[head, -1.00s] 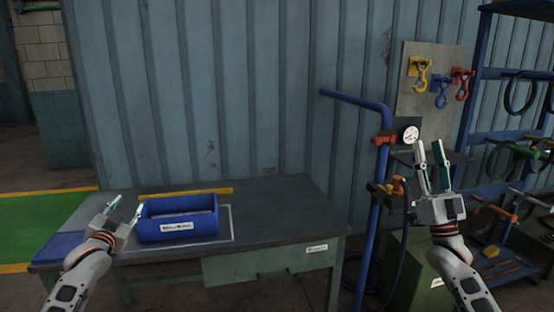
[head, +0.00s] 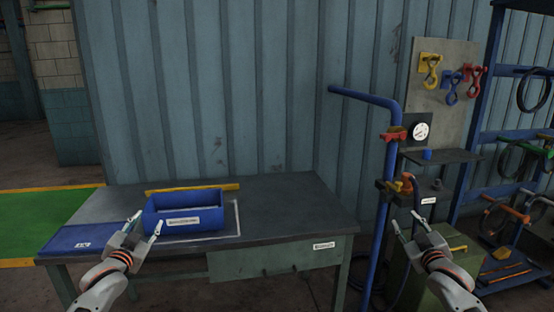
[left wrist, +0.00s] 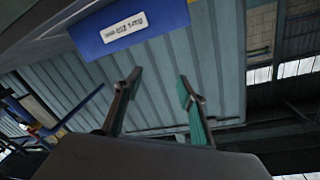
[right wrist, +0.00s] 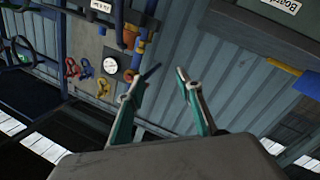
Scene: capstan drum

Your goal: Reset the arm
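My left gripper (head: 147,222) is open and empty in front of the left part of the blue bin (head: 190,223) in the head view. In the left wrist view its fingers (left wrist: 156,90) are spread apart, with the bin's labelled face (left wrist: 125,32) beyond them. My right gripper (head: 408,222) is open and empty, in front of the green cabinet and low beside the blue pipe stand (head: 380,200). Its spread fingers (right wrist: 160,82) show in the right wrist view with nothing between them.
The workbench (head: 280,215) carries the bin, a yellow bar (head: 193,188) and a blue mat (head: 85,238). A gauge (head: 420,132), small shelf (head: 440,156), hook board (head: 445,90) and blue rack (head: 480,150) stand at the right. The bench's right half is clear.

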